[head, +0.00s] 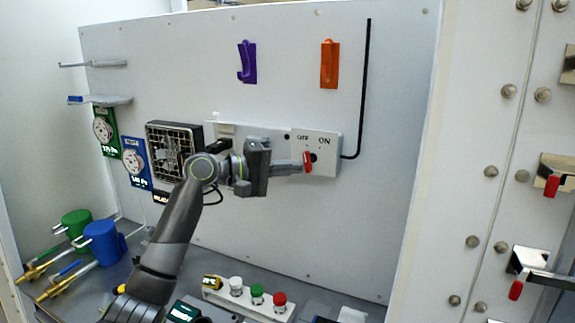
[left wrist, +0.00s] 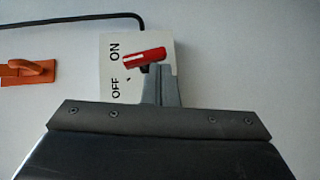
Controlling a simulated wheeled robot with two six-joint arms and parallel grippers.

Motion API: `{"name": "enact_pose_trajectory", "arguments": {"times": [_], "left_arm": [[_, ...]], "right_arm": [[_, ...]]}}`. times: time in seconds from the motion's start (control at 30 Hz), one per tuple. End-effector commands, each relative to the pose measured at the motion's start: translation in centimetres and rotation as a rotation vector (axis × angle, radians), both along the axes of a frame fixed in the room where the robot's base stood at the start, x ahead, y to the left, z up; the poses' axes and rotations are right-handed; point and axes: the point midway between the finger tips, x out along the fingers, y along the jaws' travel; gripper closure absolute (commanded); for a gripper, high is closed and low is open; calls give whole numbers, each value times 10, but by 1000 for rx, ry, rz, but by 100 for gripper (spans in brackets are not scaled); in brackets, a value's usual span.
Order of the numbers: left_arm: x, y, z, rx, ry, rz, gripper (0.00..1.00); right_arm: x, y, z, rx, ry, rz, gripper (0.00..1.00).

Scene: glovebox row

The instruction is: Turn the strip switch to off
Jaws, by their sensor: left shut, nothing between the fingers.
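The power strip (head: 328,146) is a long white box on the back panel, with OFF and ON printed at its right end. Its red switch lever (head: 307,162) sits below the labels. My left gripper (head: 302,166) is shut and empty, with its fingertips right at the lever. In the left wrist view the red lever (left wrist: 145,58) lies slightly tilted, its label-side end nearer ON than OFF. My fingers (left wrist: 160,85) end beside or against it; contact is unclear. The gripper hides part of the strip. My right gripper is not in view.
A purple hook (head: 247,62) and an orange hook (head: 329,63) hang above the strip, with a black cable (head: 367,90) at right. A dark fan box (head: 174,145) is left of the gripper. Coloured buttons (head: 257,296) stand on the floor below.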

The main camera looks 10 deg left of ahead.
Motion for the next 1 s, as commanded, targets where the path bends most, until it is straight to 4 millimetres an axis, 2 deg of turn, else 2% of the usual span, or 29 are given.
{"name": "enact_pose_trajectory", "arguments": {"times": [1.0], "left_arm": [[-1, -4, -6, -20, 3, -4, 100]], "right_arm": [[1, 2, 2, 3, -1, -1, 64]]}}
